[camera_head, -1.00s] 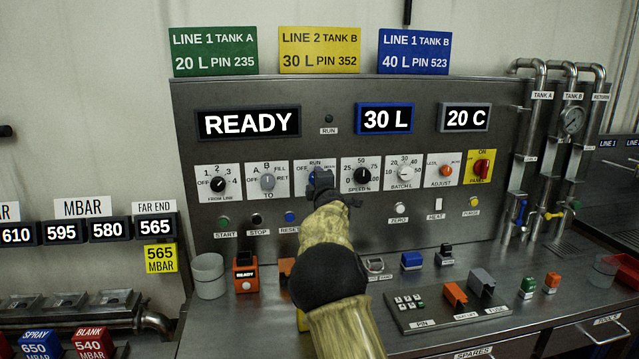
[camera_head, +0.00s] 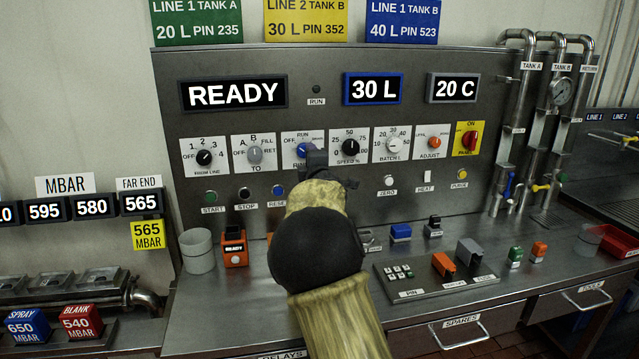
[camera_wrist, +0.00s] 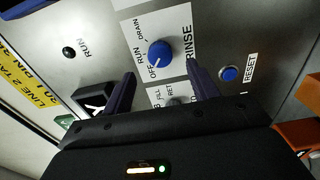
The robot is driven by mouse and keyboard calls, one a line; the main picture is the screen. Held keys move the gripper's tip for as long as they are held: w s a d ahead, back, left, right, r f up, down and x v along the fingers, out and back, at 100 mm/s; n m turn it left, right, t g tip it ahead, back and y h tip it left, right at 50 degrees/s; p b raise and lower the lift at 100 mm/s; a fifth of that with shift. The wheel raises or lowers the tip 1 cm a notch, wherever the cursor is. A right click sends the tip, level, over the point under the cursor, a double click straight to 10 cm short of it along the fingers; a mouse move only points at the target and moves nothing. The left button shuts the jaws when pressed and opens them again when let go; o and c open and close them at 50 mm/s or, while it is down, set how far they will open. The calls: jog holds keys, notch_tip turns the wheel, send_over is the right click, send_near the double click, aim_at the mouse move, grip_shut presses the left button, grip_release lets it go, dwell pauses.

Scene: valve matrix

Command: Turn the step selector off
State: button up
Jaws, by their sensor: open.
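The step selector is a round blue knob (camera_wrist: 160,54) on a white plate marked OFF, RUN, DRAIN and RINSE. In the wrist view a pale mark on its rim appears to face OFF. The knob lies beyond the fingertips, with no visible contact.
The grey TO knob (camera_head: 255,154) is left of the selector and the black SPEED knob (camera_head: 349,147) right. The blue RESET button (camera_wrist: 229,74) is close to one finger. Small blocks and a keypad (camera_head: 403,284) stand on the bench below.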

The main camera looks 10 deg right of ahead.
jog(key=s+b, duration=0.2)
jog(key=s, duration=0.8)
jog(key=shift+s, duration=0.35)
jog(key=s+d+f+m+g+h, duration=0.1)
jog(key=s+d+f+m+g, duration=0.1)
jog(key=s+f+m+g, duration=0.5)
jog(key=s+d+f+m+g, duration=0.1)
jog(key=s+f+m, duration=0.3)
jog(key=f, duration=0.7)
jog(key=s+a+f+m+g, duration=0.15)
jog(key=s+f, duration=0.25)
jog(key=s, duration=0.4)
jog(key=s+a+f+m+g+y, duration=0.1)
jog(key=s+f+m+g, duration=0.2)
jog(key=s, duration=0.4)
jog(key=s+a+f+m+g, duration=0.1)
jog(key=s+f+m+g, duration=0.25)
jog(key=s, duration=0.45)
notch_tip(320, 180, up, 17)
jog(key=n+p, duration=0.1)
jog(key=p, duration=1.5)
jog(key=shift+f+t+p, duration=0.15)
jog(key=shift+t+p, duration=0.15)
jog(key=shift+p, duration=0.05)
jog(key=shift+w+d, duration=0.1)
